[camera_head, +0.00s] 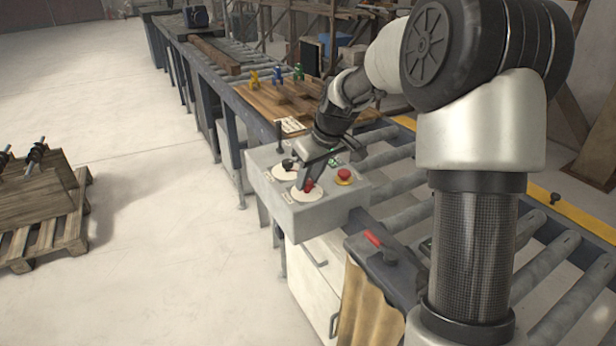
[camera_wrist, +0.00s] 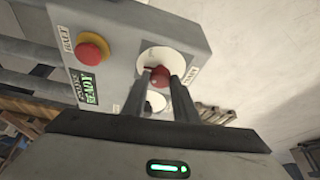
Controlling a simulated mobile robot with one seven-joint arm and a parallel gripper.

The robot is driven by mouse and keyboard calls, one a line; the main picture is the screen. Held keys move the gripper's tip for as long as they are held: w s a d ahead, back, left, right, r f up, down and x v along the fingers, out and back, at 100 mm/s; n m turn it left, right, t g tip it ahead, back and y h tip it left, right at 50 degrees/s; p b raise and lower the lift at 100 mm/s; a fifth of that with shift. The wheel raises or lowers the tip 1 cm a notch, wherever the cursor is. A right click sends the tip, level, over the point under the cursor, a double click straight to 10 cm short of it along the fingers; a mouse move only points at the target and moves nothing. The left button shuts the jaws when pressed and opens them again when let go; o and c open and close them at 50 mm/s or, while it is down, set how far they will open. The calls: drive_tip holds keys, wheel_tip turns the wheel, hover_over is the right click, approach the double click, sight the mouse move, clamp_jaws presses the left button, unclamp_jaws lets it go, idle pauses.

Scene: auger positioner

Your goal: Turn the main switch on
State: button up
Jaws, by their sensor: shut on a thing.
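The grey control box (camera_head: 290,212) stands at the near end of the roller conveyor. On its top is a red rotary switch (camera_head: 308,187) on a round white plate, which I take to be the main switch. My gripper (camera_head: 310,178) reaches down to it from above. In the wrist view, the two dark fingers of my gripper (camera_wrist: 161,76) are on either side of the red switch knob (camera_wrist: 160,78) and shut on it. The white plate (camera_wrist: 152,58) shows behind the knob. The fingers partly hide the knob, and its exact turn angle is hard to tell.
A second white plate with a black knob (camera_head: 288,163) lies beside it. A red mushroom button on a yellow base (camera_head: 343,176) is close by on the right. A green display (camera_wrist: 91,87) reads "READY". A red-handled lever (camera_head: 373,239) stands nearer.

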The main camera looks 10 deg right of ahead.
drive_tip(key=n+y, duration=0.1)
drive_tip(key=n, duration=0.2)
drive_tip(key=shift+d+n+g, duration=0.15)
drive_tip(key=shift+n+g, duration=0.15)
drive_tip(key=shift+g, duration=0.1)
drive_tip(key=shift+w+n+g+y+p, duration=0.15)
drive_tip(key=shift+n+g+y+p, duration=0.4)
drive_tip(key=shift+n, duration=1.15)
drive_tip(key=o, duration=1)
drive_tip(key=v, duration=1.7)
drive_tip(key=shift+r+p, duration=0.3)
drive_tip(key=shift+p, duration=0.1)
